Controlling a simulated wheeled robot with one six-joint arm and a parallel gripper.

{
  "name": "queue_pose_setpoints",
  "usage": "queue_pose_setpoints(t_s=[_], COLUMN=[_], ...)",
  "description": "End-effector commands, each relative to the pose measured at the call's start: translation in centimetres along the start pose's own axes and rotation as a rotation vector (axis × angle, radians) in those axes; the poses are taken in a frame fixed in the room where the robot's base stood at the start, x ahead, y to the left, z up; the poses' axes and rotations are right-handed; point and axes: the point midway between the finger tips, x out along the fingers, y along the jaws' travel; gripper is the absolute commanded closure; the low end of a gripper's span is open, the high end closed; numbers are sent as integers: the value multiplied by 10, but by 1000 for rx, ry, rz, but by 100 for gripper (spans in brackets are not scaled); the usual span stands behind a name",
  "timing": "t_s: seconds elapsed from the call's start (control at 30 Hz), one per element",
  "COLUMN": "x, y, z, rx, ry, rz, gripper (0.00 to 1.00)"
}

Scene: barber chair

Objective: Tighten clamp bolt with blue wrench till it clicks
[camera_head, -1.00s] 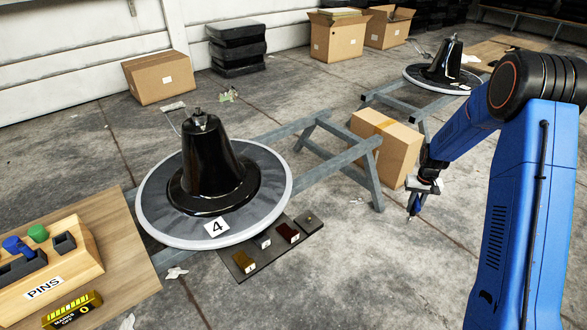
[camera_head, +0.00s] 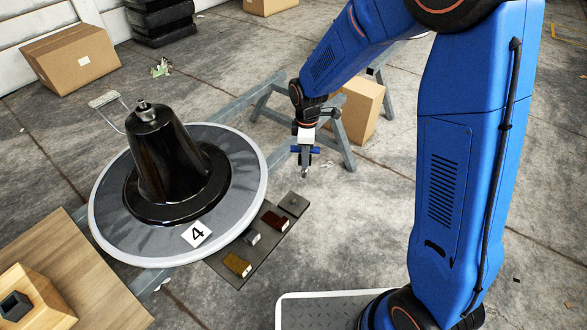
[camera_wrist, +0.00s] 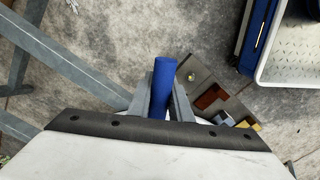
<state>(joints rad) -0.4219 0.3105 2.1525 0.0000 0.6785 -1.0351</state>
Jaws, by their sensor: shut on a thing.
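My gripper (camera_head: 305,170) is shut on a blue handle (camera_wrist: 162,88), which looks like the blue wrench; its working end is not clear. In the head view the gripper points down, in the air to the right of the grey disc marked 4 (camera_head: 240,150). A glossy black cone (camera_head: 165,160) stands upright on the disc, with a small metal fitting (camera_head: 146,108) on top. I cannot tell for sure which part is the clamp bolt. A dark plate (camera_head: 228,265) beside the disc carries a small brass-coloured knob, which shows in the wrist view (camera_wrist: 191,77).
The plate also carries a dark red block (camera_head: 275,220) and a yellow block (camera_head: 237,263). Grey metal trestle legs (camera_head: 340,145) and a cardboard box (camera_head: 360,108) stand behind my gripper. A wooden table (camera_head: 75,280) is at the lower left. Bare floor lies right of the plate.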

Motion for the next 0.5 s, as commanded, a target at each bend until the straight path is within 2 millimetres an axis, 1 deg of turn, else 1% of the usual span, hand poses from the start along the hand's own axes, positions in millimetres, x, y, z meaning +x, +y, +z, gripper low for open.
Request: queue_pose_setpoints(t_s=[0.03,0.1,0.2,0.33,0.5], x=[-8,-16,-24,-29,-30], y=[-19,-40,-64,-82,-88], z=[-10,-18,-26,-31,-32], rx=[-98,-221,-358,-464,-503], ry=[2,1,1,0,0], rz=[3,3,1,1,0], gripper=[100,100,100,100,100])
